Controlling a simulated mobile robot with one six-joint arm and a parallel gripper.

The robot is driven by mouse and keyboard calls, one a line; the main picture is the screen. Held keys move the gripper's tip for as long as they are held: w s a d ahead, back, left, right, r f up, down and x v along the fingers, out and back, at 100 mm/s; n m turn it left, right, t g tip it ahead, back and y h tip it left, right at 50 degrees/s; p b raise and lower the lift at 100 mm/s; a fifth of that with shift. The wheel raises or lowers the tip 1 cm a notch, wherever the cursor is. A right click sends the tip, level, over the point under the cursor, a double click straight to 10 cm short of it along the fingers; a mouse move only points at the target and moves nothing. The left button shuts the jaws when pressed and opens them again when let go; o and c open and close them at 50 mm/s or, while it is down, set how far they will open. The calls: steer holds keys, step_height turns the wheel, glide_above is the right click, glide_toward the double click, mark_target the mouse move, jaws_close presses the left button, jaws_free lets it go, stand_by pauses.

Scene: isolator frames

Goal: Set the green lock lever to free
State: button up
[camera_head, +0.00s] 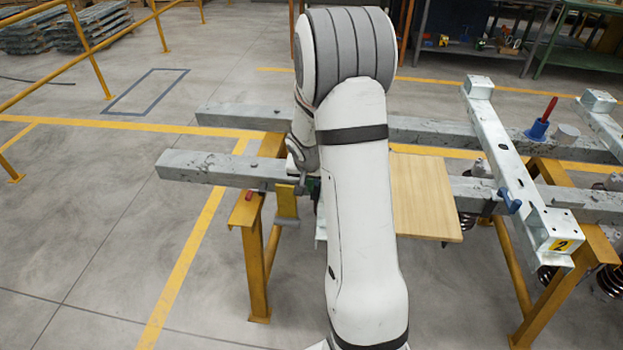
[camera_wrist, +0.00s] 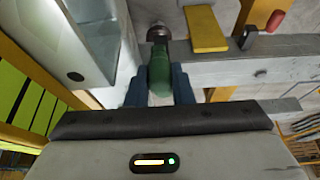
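The green lock lever (camera_wrist: 160,74) is in the upper middle of the wrist view, below a dark round metal pivot (camera_wrist: 159,33). My gripper (camera_wrist: 160,92) has its two blue-grey fingers on either side of the lever, with no clear gap showing between fingers and lever. It appears shut on the lever. In the head view my white arm hides most of this spot; only a small dark green bit (camera_head: 314,187) shows beside the arm. The lever's free end is partly hidden between the fingers.
Grey steel beams (camera_head: 220,169) lie across yellow trestles (camera_head: 256,260). A yellow plate (camera_wrist: 205,28) and a red-ended handle (camera_wrist: 275,21) are close right of the lever in the wrist view. A wooden board (camera_head: 425,195), blue lever (camera_head: 509,201) and red-handled blue tool (camera_head: 541,120) are to the right.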

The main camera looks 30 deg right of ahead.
jaws_close()
steer(key=shift+d, duration=0.1)
